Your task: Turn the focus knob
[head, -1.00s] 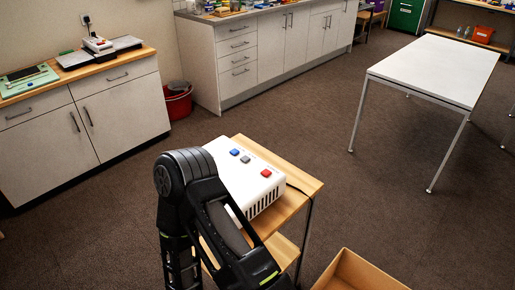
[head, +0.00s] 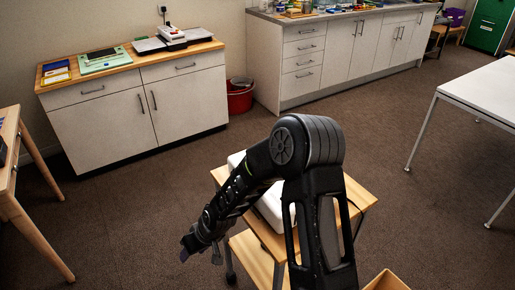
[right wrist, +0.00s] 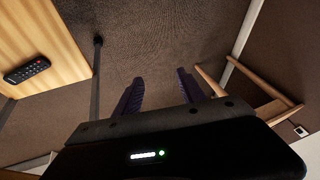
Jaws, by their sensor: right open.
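I cannot make out a focus knob in any view. A white box (head: 270,207) stands on a small wooden table (head: 358,192) in the head view. My right arm hides most of the box, including its top. My right gripper (head: 190,248) hangs low at the left of the small table, apart from the box. In the right wrist view my right gripper (right wrist: 160,78) is open and empty, its two dark fingers spread over the brown floor. My left gripper is not in view.
A wooden surface with a black remote (right wrist: 27,70) is at the left of the right wrist view. A wooden-legged table (head: 12,185) stands at far left. A cabinet (head: 140,105) and red bucket (head: 240,100) are behind. A cardboard box (head: 388,281) is at front right.

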